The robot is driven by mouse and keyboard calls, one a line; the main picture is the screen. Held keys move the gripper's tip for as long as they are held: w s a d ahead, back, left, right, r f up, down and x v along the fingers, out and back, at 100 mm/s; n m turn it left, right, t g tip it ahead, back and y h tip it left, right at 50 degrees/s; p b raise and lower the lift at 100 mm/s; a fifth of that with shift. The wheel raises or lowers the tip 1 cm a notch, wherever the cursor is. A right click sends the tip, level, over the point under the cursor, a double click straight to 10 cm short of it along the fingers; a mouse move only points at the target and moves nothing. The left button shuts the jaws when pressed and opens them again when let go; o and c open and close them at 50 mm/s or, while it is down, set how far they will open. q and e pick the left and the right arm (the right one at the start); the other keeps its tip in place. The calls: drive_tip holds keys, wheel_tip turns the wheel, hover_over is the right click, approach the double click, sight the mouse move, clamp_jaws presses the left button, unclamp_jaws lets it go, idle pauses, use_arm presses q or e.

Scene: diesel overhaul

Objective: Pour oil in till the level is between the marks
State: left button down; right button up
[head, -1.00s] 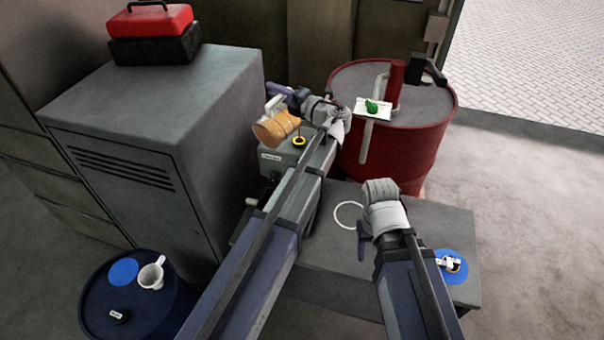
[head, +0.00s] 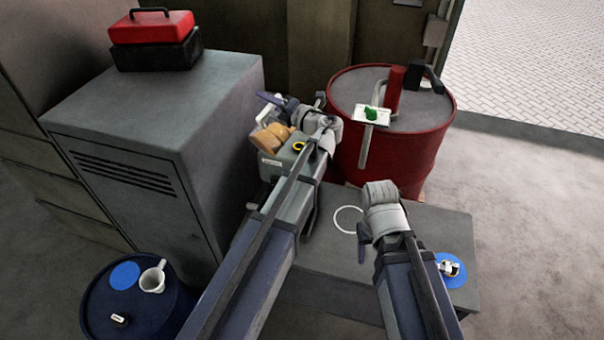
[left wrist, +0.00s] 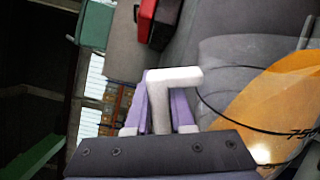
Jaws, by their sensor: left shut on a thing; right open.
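My left gripper (head: 268,103) is shut on the pale handle (left wrist: 162,98) of a clear jug with orange oil (head: 268,140). The jug looks tilted, just left of the yellow-ringed filler opening (head: 299,148) on the grey engine box (head: 294,168). In the left wrist view the purple fingers (left wrist: 160,105) grip the handle, and the oil (left wrist: 265,105) shows beside it at the right. I cannot tell whether oil is flowing or what level the engine holds. My right gripper (head: 363,246) is open and empty over the bench.
The grey bench (head: 330,285) carries a white ring (head: 348,220) and a blue disc (head: 455,278) with a small pale part. A red drum (head: 405,160) stands behind. A blue drum (head: 150,325) holds a white cup (head: 153,278). A grey cabinet (head: 150,100) stands at left.

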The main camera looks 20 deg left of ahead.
use_arm(q)
wheel_tip(320, 180, up, 9)
drive_tip(key=s+p, duration=0.2)
drive_tip(key=p, duration=0.5)
drive_tip(key=shift+a+p, duration=0.4)
drive_tip(key=shift+a, duration=0.05)
drive_tip(key=shift+f, duration=0.2)
